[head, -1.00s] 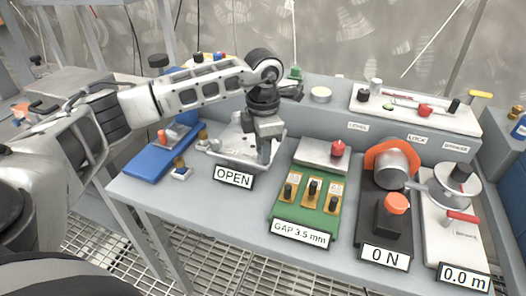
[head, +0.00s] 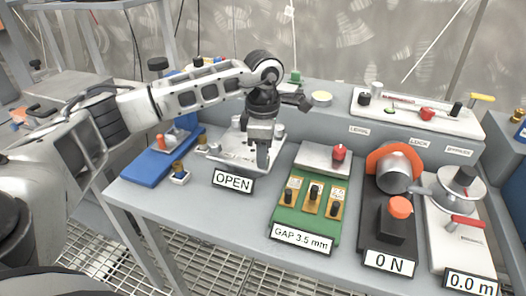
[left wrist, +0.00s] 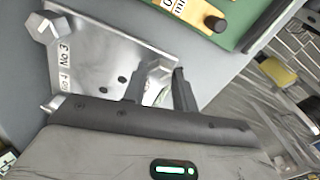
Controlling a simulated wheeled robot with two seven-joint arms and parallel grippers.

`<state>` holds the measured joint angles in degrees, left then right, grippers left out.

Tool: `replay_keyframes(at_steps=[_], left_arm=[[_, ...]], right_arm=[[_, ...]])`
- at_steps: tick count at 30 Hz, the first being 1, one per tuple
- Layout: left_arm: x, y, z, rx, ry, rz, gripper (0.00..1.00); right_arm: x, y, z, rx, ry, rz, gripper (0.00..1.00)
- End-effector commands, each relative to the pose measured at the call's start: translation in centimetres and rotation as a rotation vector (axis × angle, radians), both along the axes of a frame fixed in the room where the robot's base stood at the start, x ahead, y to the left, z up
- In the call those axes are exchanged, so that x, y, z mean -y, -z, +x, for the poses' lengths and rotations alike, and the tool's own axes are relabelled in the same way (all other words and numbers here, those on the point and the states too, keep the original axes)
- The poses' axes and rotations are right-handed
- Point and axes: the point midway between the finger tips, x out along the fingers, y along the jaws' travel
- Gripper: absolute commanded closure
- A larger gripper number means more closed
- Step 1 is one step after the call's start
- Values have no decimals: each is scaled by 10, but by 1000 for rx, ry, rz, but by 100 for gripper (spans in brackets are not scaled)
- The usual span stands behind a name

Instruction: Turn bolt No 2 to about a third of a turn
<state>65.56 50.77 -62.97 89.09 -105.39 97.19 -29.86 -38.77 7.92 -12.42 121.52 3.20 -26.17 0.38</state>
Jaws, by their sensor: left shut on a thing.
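The light metal plate (head: 235,162) with silver bolts lies on the bench behind the OPEN sign (head: 233,181). My left gripper (head: 263,163) points down at the plate's front right corner, its fingers shut on a bolt there. In the left wrist view the two dark fingers (left wrist: 160,90) stand at the plate's corner. A silver hex bolt (left wrist: 40,28) shows beside the label No 3 (left wrist: 65,53). Another bolt shows at the plate's lower left, its label partly cut. My right gripper is not in view.
A blue tray (head: 155,165) lies left of the plate. Right of it stand a green gap board (head: 292,218), a black unit with an orange button (head: 401,207), and a white panel with a crank (head: 459,190). A raised ledge runs along the back.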

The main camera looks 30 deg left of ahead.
Motion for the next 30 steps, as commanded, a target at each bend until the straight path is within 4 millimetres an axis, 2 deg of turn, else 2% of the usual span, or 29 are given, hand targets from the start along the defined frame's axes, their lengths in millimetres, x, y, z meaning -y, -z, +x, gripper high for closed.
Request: replay_keyframes(at_steps=[6, 7, 9, 20, 25, 30], left_arm=[[0, -3, 2, 8, -2, -3, 95], [0, -3, 2, 8, -2, -2, 66], [0, -2, 1, 7, -2, -2, 50], [0, -5, 1, 4, -2, 0, 50], [0, -31, 1, 8, -1, 0, 50], [0, -72, 2, 9, -2, -2, 50]], right_arm=[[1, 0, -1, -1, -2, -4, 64], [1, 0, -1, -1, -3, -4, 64], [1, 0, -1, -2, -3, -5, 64], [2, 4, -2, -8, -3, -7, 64], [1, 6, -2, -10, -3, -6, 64], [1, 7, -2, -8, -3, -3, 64]])
